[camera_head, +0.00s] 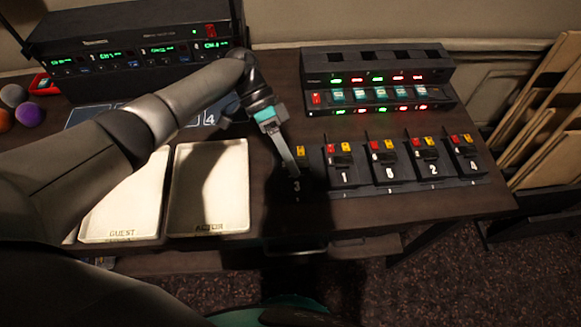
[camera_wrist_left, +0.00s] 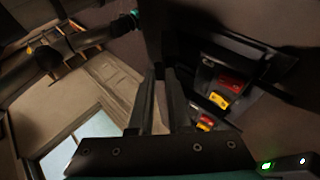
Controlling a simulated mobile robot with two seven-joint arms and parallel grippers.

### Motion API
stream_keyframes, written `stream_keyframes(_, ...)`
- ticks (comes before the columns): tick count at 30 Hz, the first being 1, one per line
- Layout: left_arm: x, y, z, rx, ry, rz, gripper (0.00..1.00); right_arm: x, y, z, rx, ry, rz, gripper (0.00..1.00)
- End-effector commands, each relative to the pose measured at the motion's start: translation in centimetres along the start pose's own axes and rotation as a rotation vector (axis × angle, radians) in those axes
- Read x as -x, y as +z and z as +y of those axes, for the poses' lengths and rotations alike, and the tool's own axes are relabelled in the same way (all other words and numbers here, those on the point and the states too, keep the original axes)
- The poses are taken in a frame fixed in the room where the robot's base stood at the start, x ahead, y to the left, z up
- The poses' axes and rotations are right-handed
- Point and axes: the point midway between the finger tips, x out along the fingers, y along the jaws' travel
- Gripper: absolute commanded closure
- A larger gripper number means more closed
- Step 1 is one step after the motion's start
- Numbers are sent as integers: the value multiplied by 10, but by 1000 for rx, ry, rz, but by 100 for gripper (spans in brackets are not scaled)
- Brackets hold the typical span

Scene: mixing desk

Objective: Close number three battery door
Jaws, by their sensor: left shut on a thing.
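The number three transmitter pack (camera_head: 297,187) is at the left end of the row of packs in the head view, its top partly covered by my left gripper (camera_head: 294,168). The left gripper reaches down onto this pack from above. In the left wrist view its two fingers (camera_wrist_left: 163,72) are close together, shut at the edge of a dark panel, which I take to be the battery door. The door's exact angle is hard to tell, dark on dark. A pack with red and yellow parts (camera_wrist_left: 228,90) shows right of the fingers.
Packs one (camera_head: 344,176), five or six, two and four stand to the right. A charger rack (camera_head: 380,95) with lit displays is behind. Two pale trays (camera_head: 208,187) lie left of pack three. A receiver rack (camera_head: 130,52) and coloured balls (camera_head: 29,114) are back left.

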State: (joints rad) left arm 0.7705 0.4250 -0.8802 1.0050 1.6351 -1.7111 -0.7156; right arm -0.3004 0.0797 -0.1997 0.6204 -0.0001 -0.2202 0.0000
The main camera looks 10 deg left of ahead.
Motion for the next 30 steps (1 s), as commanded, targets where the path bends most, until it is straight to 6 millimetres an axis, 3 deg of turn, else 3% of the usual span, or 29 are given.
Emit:
stream_keyframes(17,0,0,-1,8,17,-1,100,-6,0,0,0,0,1,44)
stream_keyframes(18,0,0,-1,8,17,-1,81,-6,0,0,0,-1,1,44)
stream_keyframes(24,0,0,-1,8,17,0,58,-6,0,0,0,-1,1,44)
stream_keyframes(30,0,0,-1,8,17,0,56,-6,0,0,0,-1,1,44)
